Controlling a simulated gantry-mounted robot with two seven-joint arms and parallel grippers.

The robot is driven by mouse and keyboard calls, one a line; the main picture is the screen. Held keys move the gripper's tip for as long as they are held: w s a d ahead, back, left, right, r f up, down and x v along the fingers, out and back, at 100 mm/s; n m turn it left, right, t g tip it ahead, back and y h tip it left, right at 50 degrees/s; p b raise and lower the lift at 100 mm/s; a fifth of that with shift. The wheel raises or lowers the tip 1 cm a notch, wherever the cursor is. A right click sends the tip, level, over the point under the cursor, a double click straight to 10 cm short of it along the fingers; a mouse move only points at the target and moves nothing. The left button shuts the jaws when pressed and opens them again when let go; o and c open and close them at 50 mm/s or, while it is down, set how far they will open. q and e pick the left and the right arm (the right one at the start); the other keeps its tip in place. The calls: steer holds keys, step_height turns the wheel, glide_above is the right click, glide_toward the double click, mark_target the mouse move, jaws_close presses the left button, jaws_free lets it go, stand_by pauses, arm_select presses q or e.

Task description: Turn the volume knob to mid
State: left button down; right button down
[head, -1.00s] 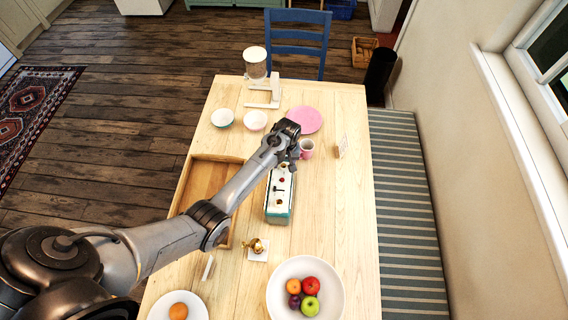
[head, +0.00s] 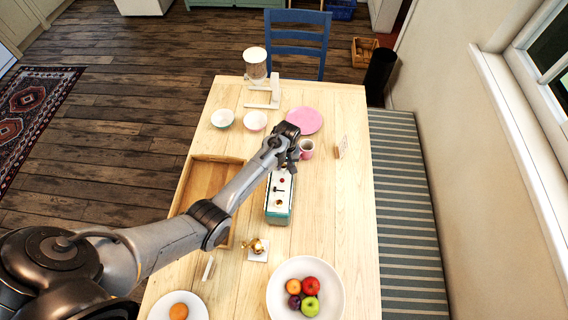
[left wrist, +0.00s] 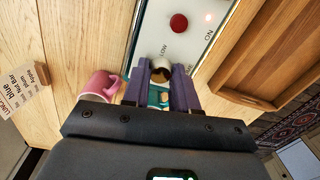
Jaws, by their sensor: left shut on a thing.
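The teal radio-like box (head: 278,215) with a white top stands lengthwise at the middle of the table. My left gripper (head: 292,167) is over its far end. In the left wrist view, the white top panel (left wrist: 195,45) has a red button (left wrist: 179,23), a small light and printed words, one reading LOW. A round cream-and-brown knob (left wrist: 161,73) sits between the fingers of my left gripper (left wrist: 162,88), which are shut on it. The fingers hide the knob's sides, and I cannot read its pointer setting. My right gripper is in neither view.
A pink mug (head: 306,149) stands close beside the gripper, with a pink plate (head: 304,120) behind. A wooden tray (head: 182,190) lies left of the box, under my arm. A gold ornament (head: 255,246) and a fruit bowl (head: 331,306) are nearer. The table's right side is mostly clear.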

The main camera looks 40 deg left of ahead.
arm_select(q)
steer(key=shift+r+n+p, duration=0.15)
steer(key=shift+n+p, duration=0.15)
steer(key=shift+f, duration=0.2)
steer(key=c, duration=0.9)
jaws_free()
steer(key=shift+r, duration=0.1)
steer(key=r, duration=1)
steer(key=shift+w+d+r, duration=0.2)
steer(key=shift+w+r, duration=0.05)
steer(key=shift+r, duration=0.1)
steer(key=shift+o, duration=0.2)
